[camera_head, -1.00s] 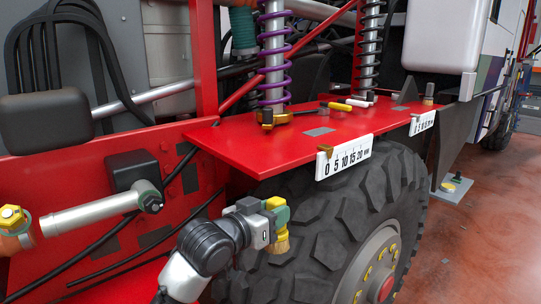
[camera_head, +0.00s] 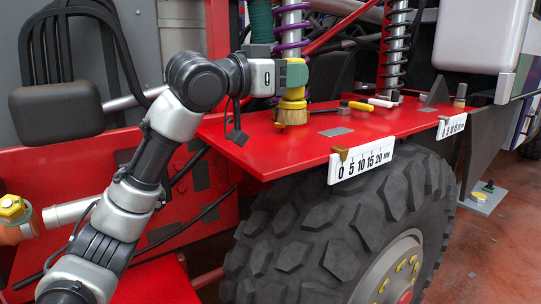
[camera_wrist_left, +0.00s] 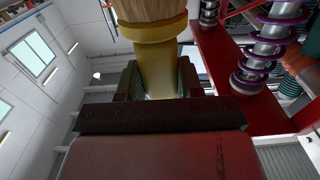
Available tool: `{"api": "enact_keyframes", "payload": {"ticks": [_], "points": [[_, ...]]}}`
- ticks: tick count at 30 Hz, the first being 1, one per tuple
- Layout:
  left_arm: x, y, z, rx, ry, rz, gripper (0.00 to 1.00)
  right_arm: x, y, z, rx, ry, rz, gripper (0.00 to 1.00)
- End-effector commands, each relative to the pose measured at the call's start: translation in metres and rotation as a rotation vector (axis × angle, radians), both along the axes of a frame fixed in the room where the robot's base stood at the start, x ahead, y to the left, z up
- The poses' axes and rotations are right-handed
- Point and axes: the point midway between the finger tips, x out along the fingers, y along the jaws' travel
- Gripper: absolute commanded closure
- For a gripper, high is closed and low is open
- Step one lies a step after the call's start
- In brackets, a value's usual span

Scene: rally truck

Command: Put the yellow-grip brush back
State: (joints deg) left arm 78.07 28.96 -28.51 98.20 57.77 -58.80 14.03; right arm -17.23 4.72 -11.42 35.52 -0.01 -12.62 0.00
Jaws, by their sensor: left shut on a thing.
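My left gripper (camera_head: 291,76) is shut on the yellow-grip brush (camera_head: 292,104). The brush is upright with its tan bristles pointing down, at the left part of the red shelf (camera_head: 270,160) above the tyre. I cannot tell whether the bristles touch the shelf. In the left wrist view the brush's yellow grip (camera_wrist_left: 158,65) runs up from between the jaws to the bristles at the top edge. A grey square patch (camera_head: 336,132) lies on the shelf just right of the brush. My right gripper is not in view.
A yellow cylinder (camera_head: 362,106), a white one (camera_head: 382,102) and a small dark tool lie on the shelf. Another brush (camera_head: 460,92) stands at its right end. A purple spring (camera_head: 291,22) rises behind the gripper. Number scales (camera_head: 361,166) hang on the front edge.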

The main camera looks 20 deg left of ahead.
Motion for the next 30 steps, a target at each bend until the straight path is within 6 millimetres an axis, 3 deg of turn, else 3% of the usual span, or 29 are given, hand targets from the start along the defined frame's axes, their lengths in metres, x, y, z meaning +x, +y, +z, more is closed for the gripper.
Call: {"api": "enact_keyframes", "payload": {"ticks": [5,19,25,30], "points": [[0.008,0.005,-0.005,-0.001,0.005,0.001,0.95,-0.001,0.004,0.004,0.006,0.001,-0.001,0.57],[0.087,0.057,-0.061,-0.004,0.005,0.001,0.95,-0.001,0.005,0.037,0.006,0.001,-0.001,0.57],[0.098,0.064,-0.072,-0.001,0.001,0.0,0.95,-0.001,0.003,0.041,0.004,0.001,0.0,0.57],[0.098,0.065,-0.094,0.0,0.003,0.0,0.95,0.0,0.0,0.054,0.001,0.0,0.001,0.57]]}}
